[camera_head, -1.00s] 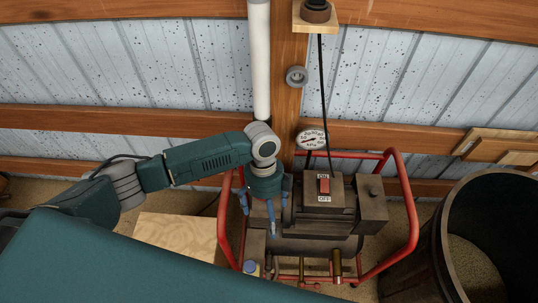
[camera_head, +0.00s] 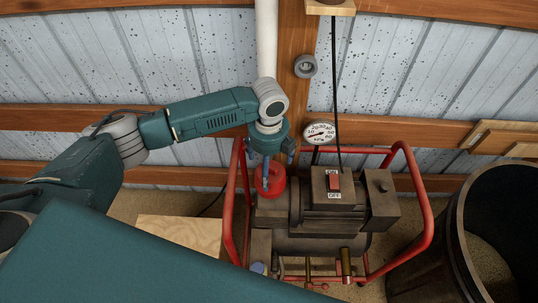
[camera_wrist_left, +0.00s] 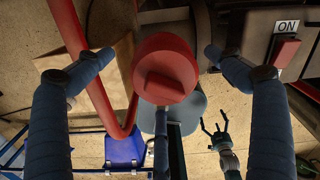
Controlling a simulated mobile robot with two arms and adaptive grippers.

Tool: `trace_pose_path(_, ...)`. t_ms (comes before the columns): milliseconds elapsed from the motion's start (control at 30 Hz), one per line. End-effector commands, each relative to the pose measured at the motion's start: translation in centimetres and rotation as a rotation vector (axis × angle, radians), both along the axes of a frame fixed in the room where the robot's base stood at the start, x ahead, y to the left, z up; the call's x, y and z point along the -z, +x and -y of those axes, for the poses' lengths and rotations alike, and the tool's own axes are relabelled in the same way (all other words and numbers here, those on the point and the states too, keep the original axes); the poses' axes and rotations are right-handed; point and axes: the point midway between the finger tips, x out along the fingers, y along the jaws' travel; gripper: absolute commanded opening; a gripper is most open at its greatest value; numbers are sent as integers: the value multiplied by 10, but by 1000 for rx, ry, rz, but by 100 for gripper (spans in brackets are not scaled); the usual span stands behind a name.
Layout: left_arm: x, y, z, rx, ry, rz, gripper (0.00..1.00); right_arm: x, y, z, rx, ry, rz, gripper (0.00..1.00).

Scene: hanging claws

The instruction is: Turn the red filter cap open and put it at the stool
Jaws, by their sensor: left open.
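The red filter cap (camera_head: 269,182), round with a raised bar across its top, sits at the left side of the dark compressor (camera_head: 318,222). My left gripper (camera_head: 279,171) hangs above it, open. In the left wrist view the red cap (camera_wrist_left: 165,68) lies between the two spread fingers of the gripper (camera_wrist_left: 158,55), with a gap on each side. A pale square wooden top (camera_head: 183,235), likely the stool, stands left of the compressor. A small gripper with spread fingers (camera_wrist_left: 217,132), apparently my right one, shows in the wrist view.
A red tube frame (camera_head: 430,225) surrounds the compressor, and its left bar passes close to the cap. The ON/OFF switch (camera_head: 333,182) and a pressure gauge (camera_head: 319,132) are nearby. A barrel (camera_head: 455,230) stands at right. A blue chair (camera_wrist_left: 125,150) shows in the wrist view.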

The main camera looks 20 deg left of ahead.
Motion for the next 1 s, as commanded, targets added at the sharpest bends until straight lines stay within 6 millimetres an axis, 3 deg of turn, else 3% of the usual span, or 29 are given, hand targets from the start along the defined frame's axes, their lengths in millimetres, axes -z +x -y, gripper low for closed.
trace_pose_path(200, 20, 0, 0, 1, 0, 0, 92, -1, 1, -9, 3, 11, 1, 100)
trace_pose_path(533, 23, 0, 0, 0, -1, 1, 92, -1, 1, -16, 1, 19, 1, 100)
trace_pose_path(767, 23, 1, 0, 0, -1, 2, 47, -1, 1, -11, -1, 13, 2, 100)
trace_pose_path(900, 23, 1, 0, -1, -1, 3, 46, -1, 1, -8, -2, 10, 2, 100)
trace_pose_path(933, 22, 1, 0, -1, 0, 4, 69, -1, 1, -8, -2, 9, 2, 100)
trace_pose_path(1000, 22, 2, 0, -1, -1, 5, 55, -1, 1, -7, -2, 8, 2, 100)
